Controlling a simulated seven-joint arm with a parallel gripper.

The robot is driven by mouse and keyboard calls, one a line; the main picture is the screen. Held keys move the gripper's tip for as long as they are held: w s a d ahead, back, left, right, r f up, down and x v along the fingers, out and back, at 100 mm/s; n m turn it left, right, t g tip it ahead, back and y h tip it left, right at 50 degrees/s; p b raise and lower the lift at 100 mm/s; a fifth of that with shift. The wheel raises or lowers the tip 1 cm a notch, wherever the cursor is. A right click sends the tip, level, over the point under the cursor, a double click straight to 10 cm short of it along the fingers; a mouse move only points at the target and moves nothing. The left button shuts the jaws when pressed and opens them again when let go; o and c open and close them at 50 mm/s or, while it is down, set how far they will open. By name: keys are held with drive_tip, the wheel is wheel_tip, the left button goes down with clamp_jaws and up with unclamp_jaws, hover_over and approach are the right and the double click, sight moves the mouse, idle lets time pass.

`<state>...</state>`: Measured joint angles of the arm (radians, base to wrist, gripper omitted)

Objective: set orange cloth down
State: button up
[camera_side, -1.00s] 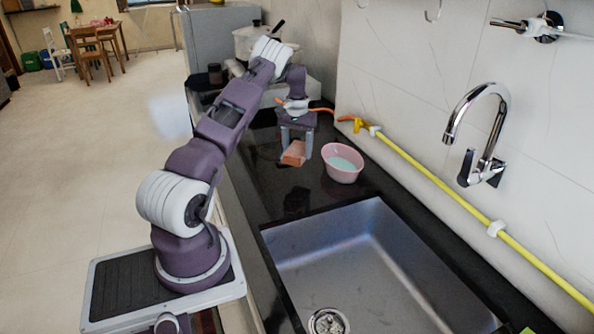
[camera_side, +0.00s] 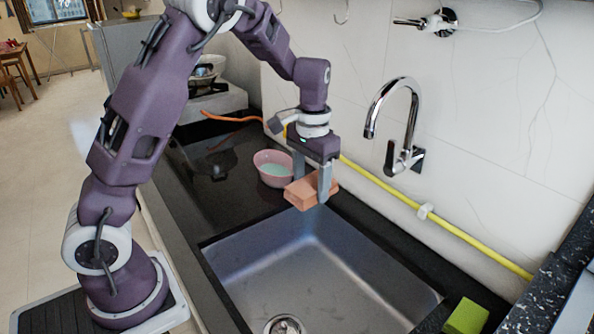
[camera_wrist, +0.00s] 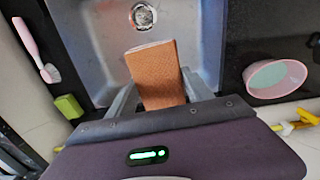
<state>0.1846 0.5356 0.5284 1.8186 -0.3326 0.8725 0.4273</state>
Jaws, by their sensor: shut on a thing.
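The orange cloth (camera_side: 309,188) is a folded, block-like orange-brown piece. My gripper (camera_side: 312,185) is shut on it and holds it above the far edge of the sink, near the wall side of the counter. In the wrist view the cloth (camera_wrist: 156,73) sticks out between the two fingers, over the steel sink (camera_wrist: 95,40). Its underside and any contact with the surface below cannot be made out.
A pink bowl (camera_side: 262,178) with pale liquid stands on the black counter just left of the cloth. A tap (camera_side: 395,125) and yellow hose (camera_side: 385,193) run along the wall. A green sponge (camera_side: 466,316) lies at right; a pink brush (camera_wrist: 33,45) shows in the wrist view.

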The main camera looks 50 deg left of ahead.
sight(314, 193)
drive_tip(key=d, duration=0.1)
drive_tip(key=s, duration=0.1)
drive_tip(key=d, duration=0.1)
drive_tip(key=shift+s+d+r+m, duration=0.15)
drive_tip(key=shift+d+r+m, duration=0.1)
drive_tip(key=shift+d+m, duration=0.05)
drive_tip(key=shift+s+d+f, duration=0.1)
drive_tip(key=shift+d, duration=0.2)
drive_tip(key=w+a+f+n+g+h, duration=0.25)
drive_tip(key=w+n+h, duration=0.5)
drive_tip(key=n, duration=0.55)
drive_tip(key=w+a+n+t+h, duration=0.4)
drive_tip(key=w+a+n+t, duration=0.35)
drive_tip(key=a+n, duration=0.2)
drive_tip(key=s+a+n+t+y, duration=0.3)
drive_tip(key=a+n+t+y, duration=0.9)
drive_tip(key=a, duration=1.4)
drive_tip(key=shift+n+t+h, duration=0.35)
drive_tip(key=shift+n+t, duration=0.15)
drive_tip(key=shift+n, duration=0.15)
drive_tip(key=f, duration=1)
drive_tip(key=shift+s+d+f, duration=0.1)
drive_tip(key=shift+s+d, duration=0.1)
drive_tip(key=shift+d, duration=0.1)
